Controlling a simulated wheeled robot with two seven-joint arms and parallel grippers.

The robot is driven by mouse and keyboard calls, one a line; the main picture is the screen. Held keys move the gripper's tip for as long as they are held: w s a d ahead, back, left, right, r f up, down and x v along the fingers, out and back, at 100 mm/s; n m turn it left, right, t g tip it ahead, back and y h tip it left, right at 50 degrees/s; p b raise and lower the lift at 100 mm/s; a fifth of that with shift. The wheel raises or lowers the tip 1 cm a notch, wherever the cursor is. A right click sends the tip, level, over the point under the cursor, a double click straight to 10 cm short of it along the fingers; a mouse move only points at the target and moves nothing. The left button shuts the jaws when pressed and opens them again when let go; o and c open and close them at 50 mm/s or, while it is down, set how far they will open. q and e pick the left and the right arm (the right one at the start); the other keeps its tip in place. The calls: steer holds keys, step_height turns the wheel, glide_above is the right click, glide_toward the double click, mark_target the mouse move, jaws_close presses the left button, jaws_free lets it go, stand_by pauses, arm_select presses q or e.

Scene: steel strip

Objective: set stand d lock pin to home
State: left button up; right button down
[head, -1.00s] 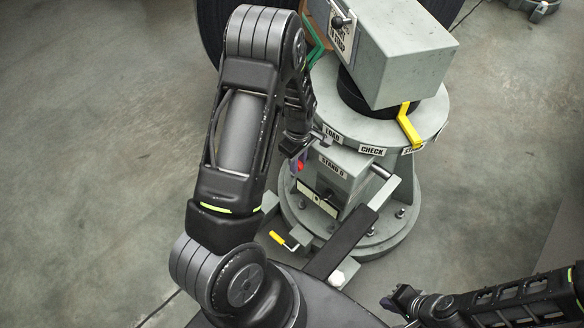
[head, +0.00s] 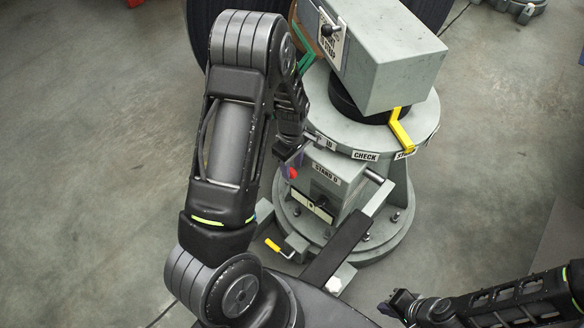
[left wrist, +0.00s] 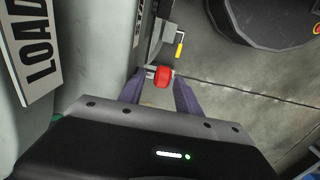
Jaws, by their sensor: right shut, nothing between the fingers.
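The stand d block (head: 325,188), with its "STAND D" label, sits low on the round grey pedestal. A red knob (head: 291,173) shows at its left side, partly covered by my left gripper (head: 289,160); I take it as the lock pin. In the left wrist view the red knob (left wrist: 163,77) sits on a short metal rod, between the tips of my left gripper's purple fingers (left wrist: 158,88). The fingers are apart, and contact with the knob cannot be told. My right gripper (head: 388,307) is shut and empty, low in the head view, away from the stand.
A yellow-handled lever (head: 273,245) sits low beside the stand; it also shows in the left wrist view (left wrist: 180,50). LOAD and CHECK (head: 366,156) plates line the pedestal's upper disc, with a yellow pointer (head: 401,130) above. Open floor (head: 90,180) lies left.

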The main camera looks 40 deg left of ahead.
mark_target(292, 169)
arm_select(q)
step_height(292, 169, up, 6)
steer(key=shift+w+f, duration=0.1)
steer(key=shift+f, duration=0.15)
steer(key=shift+r, duration=0.25)
